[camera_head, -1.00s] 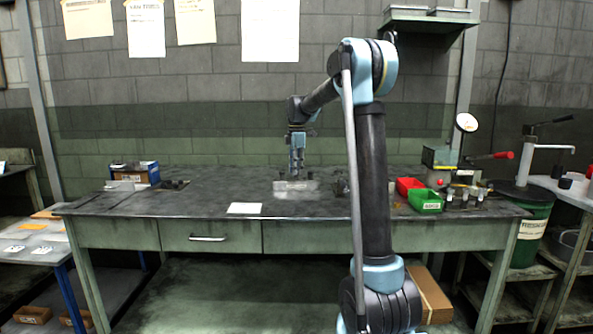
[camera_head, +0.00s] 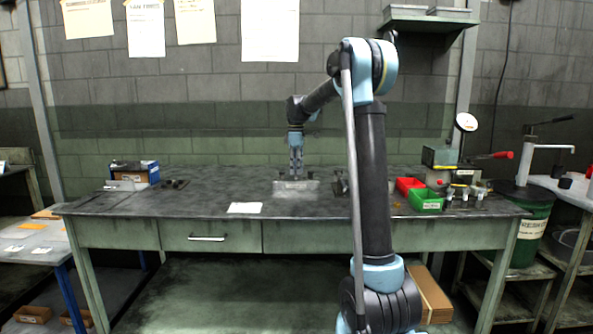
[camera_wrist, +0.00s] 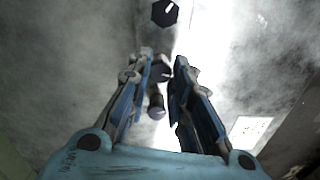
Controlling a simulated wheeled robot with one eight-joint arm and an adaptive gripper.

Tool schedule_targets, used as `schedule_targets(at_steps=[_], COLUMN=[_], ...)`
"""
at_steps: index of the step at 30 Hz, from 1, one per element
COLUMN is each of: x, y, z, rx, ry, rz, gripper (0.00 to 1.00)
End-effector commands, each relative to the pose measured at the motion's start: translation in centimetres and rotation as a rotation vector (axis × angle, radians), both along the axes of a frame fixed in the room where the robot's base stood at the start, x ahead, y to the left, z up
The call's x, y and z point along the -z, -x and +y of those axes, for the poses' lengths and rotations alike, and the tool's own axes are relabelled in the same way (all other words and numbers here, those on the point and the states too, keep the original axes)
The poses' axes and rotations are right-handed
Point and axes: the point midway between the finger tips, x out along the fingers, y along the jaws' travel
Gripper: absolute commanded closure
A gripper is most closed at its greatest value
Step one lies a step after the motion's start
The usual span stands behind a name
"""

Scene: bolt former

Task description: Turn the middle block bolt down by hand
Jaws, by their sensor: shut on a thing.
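A light metal block (camera_head: 297,189) sits on the bench under my gripper (camera_head: 296,176). In the wrist view my gripper (camera_wrist: 161,70) points down at the block with its two blue-grey fingers either side of a dark bolt head, the middle bolt (camera_wrist: 160,73). The fingers are shut on this bolt, which is partly hidden between them. Another dark bolt head (camera_wrist: 165,12) shows beyond the fingertips. A third, knob-like bolt (camera_wrist: 156,104) shows nearer the palm, between the fingers. The bolts are too small to make out in the head view.
A white sheet (camera_head: 245,208) lies on the bench left of the block. A dark fixture (camera_head: 340,184) stands close on its right. Red (camera_head: 409,185) and green (camera_head: 426,200) bins stand farther right. The bench left of the block is mostly clear.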

Motion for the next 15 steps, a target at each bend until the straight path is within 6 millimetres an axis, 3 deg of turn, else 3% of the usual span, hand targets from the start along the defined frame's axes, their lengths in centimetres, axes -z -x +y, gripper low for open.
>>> schedule_targets(at_steps=[15], x=[-0.09], y=[-0.31], z=[0.01], rx=[0.491], ry=[-0.002], rz=[-0.006], gripper=[1.00])
